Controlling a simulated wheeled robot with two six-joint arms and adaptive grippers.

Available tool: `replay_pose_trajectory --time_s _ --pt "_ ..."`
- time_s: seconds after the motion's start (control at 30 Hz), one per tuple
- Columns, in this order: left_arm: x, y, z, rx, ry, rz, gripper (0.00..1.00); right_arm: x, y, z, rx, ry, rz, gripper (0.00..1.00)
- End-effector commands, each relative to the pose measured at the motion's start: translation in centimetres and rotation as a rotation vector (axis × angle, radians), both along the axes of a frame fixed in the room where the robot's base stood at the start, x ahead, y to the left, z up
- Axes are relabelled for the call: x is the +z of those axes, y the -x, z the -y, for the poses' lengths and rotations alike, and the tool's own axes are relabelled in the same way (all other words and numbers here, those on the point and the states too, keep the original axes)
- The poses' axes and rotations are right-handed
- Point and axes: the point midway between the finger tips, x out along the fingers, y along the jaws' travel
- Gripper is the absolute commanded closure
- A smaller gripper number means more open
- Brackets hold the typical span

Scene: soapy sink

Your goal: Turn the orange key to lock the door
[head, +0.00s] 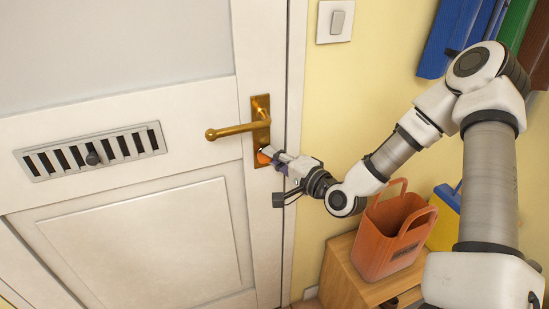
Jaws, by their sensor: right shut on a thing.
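The white door (130,209) fills the left half of the head view. A brass lever handle (230,130) on a brass plate (261,104) sits near its right edge. The orange key (262,158) is at the lower end of the plate, below the lever, and only a small part of it shows. My right gripper (274,157) reaches in from the right and is shut on the key. The key's angle and the keyhole are hidden by the fingers. My left gripper is not in view.
A grey vent grille (92,150) with a knob is set in the door. A light switch (336,21) is on the yellow wall. An orange bag-like container (392,240) stands on a wooden cabinet (340,273) below my right arm, beside a yellow container (446,222).

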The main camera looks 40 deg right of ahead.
Motion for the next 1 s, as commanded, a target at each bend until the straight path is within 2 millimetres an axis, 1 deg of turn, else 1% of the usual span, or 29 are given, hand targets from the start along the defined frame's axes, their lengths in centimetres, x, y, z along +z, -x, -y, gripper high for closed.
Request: replay_pose_trajectory --time_s 0.13,0.63,0.73,1.0 --pt "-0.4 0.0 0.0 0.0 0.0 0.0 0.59 -0.2 0.0 0.0 -0.001 -0.012 0.003 1.0" --pt "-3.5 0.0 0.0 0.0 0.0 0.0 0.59 -0.6 0.0 0.0 -0.001 -0.174 0.043 1.0" --pt "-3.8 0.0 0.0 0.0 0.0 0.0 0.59 -0.5 0.0 0.0 -0.001 -0.196 0.049 1.0" --pt "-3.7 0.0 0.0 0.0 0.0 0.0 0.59 -0.4 0.0 0.0 -0.001 -0.203 0.049 1.0"
